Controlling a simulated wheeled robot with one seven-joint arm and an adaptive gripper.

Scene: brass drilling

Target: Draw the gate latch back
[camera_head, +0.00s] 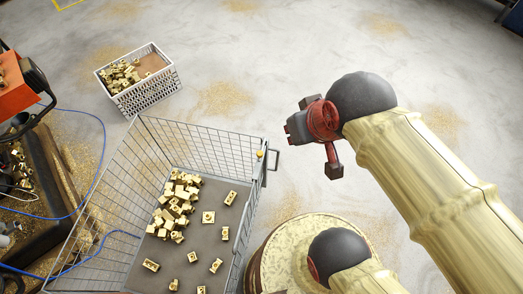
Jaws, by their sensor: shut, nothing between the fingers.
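The wire mesh cage (200,145) stands left of centre, with a pile of brass pieces on its floor. At its far right corner post is the gate latch (272,160), a small dark metal loop or bar. A small yellow knob (260,153) sits beside the latch. My gripper (292,127), dark grey and red, is at the end of my cream-covered arm, up and right of the latch in the picture. It is shut and empty, apart from the latch. Its fingertips are small and hard to make out.
A white basket (150,93) of brass pieces stands behind the cage. An orange and black machine (18,85) and blue hoses (100,150) are at left. The floor behind my gripper is clear.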

